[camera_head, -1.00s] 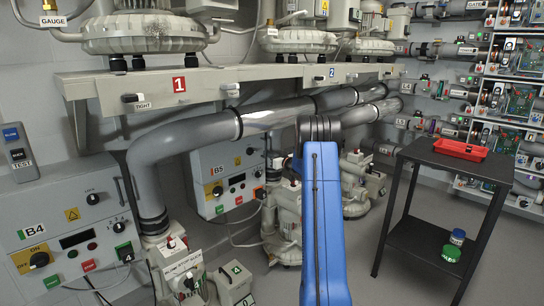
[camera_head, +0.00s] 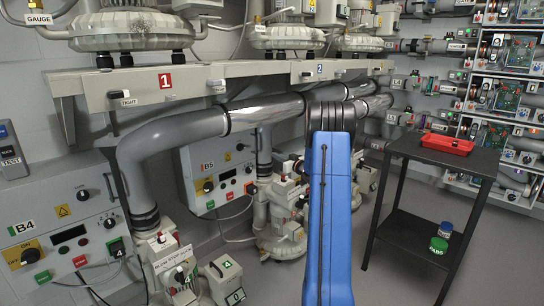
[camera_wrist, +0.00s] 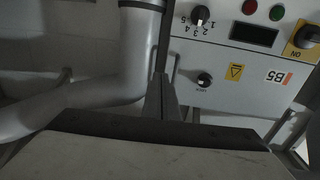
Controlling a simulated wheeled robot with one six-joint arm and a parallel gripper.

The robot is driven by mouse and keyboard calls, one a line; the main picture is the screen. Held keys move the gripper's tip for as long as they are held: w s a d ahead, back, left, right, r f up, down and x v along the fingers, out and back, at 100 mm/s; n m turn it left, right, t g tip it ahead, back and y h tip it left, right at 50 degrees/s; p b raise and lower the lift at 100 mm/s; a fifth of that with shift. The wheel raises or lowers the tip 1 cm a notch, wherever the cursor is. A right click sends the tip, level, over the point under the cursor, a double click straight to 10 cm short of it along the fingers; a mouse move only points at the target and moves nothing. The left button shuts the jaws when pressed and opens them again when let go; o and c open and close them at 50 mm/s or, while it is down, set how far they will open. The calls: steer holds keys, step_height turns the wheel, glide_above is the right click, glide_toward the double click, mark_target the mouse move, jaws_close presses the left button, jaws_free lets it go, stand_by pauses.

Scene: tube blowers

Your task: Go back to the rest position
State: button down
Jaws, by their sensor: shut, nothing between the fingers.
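My gripper (camera_wrist: 162,98) shows in the wrist view as a dark narrow wedge, its fingers together and empty. It points toward the grey B5 control panel (camera_wrist: 225,62), which appears upside down, and a thick grey pipe (camera_wrist: 125,70) beside it. I cannot tell the distance to the panel, and no contact shows. In the head view my blue arm link (camera_head: 329,220) rises at the centre, and my gripper is hidden there. The B5 panel (camera_head: 217,178) stands left of the link, under the shelf.
A long grey shelf (camera_head: 225,88) carries several blowers above large pipes. The B4 panel (camera_head: 65,240) is at left. A black table (camera_head: 440,160) with a red tray (camera_head: 447,143) stands at right, jars on its lower shelf. Grey floor lies between the link and table.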

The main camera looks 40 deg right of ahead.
steer(key=shift+s, duration=0.3)
steer(key=shift+r, duration=0.1)
steer(key=s+a+r+m+g+h, duration=0.1)
steer(key=s+a+r+g+h, duration=0.15)
steer(key=a+r, duration=1)
steer(key=s+a+r+m+g+h, duration=0.1)
steer(key=s+a+g, duration=0.1)
steer(key=s+a, duration=0.4)
steer(key=s+a+g+h, duration=0.15)
steer(key=s+a, duration=0.25)
steer(key=a, duration=0.5)
steer(key=s+a+f+g+y, duration=0.2)
steer(key=s+a, duration=0.6)
steer(key=s, duration=0.5)
steer(key=s+a+f+n+g+y, duration=0.1)
steer(key=s+a+f+g, duration=0.1)
steer(key=s+a+f, duration=0.3)
steer(key=s+a+f+n+g+y, duration=0.1)
steer(key=s+a+f+g+y, duration=0.1)
steer(key=s+a, duration=1.1)
steer(key=s+f+g, duration=0.1)
steer(key=s, duration=0.8)
steer(key=shift+f+y, duration=0.3)
steer(key=shift+f, duration=0.05)
